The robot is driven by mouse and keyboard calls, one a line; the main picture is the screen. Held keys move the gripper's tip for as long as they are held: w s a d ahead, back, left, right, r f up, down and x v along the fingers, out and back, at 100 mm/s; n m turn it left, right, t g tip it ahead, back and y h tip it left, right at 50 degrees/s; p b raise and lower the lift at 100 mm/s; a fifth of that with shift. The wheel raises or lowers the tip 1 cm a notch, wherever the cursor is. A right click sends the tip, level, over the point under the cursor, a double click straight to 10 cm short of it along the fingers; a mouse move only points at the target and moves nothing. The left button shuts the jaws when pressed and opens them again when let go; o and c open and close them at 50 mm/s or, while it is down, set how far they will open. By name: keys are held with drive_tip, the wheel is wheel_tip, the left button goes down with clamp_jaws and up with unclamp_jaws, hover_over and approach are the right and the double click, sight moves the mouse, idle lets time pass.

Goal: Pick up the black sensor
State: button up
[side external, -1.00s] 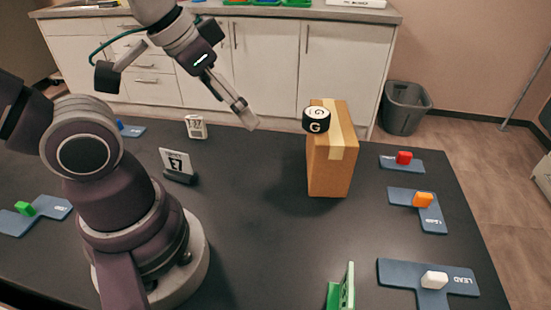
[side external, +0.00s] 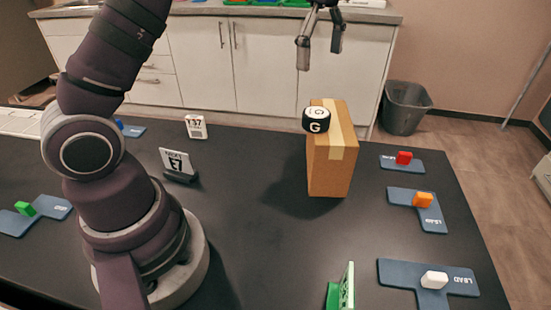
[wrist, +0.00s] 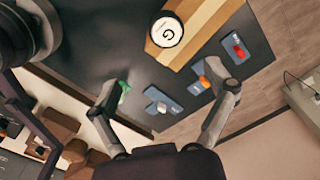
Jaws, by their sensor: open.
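The black sensor (side external: 316,120) is a short round puck with a white top and a white letter G on its side. It sits on top of the cardboard box (side external: 329,170), at the box's left edge. In the wrist view the sensor (wrist: 167,32) shows at the top centre, beyond the fingertips. My gripper (side external: 319,56) is open and empty, above the box and clear of the sensor. Both fingers of my gripper (wrist: 172,90) show spread apart in the wrist view, with nothing between them.
Blue plates with a red block (side external: 404,158), an orange block (side external: 423,200) and a white block (side external: 434,280) lie along the right. A green holder (side external: 341,290) stands at the front. Sign cards (side external: 177,163) stand left of the box. The table's middle is clear.

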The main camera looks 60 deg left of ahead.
sight(317, 112)
drive_tip(key=shift+w+a+f+m, duration=0.15)
drive_tip(key=shift+w+f+m, duration=0.15)
drive_tip(key=shift+f+m, duration=0.25)
drive_tip(key=f, duration=1)
drive_tip(key=shift+w+a, duration=0.2)
drive_tip(key=shift+w, duration=0.1)
drive_tip(key=shift+c, duration=0.2)
drive_tip(key=c, duration=1.3)
drive_tip(key=shift+o, duration=0.2)
drive_tip(key=shift+r, duration=0.1)
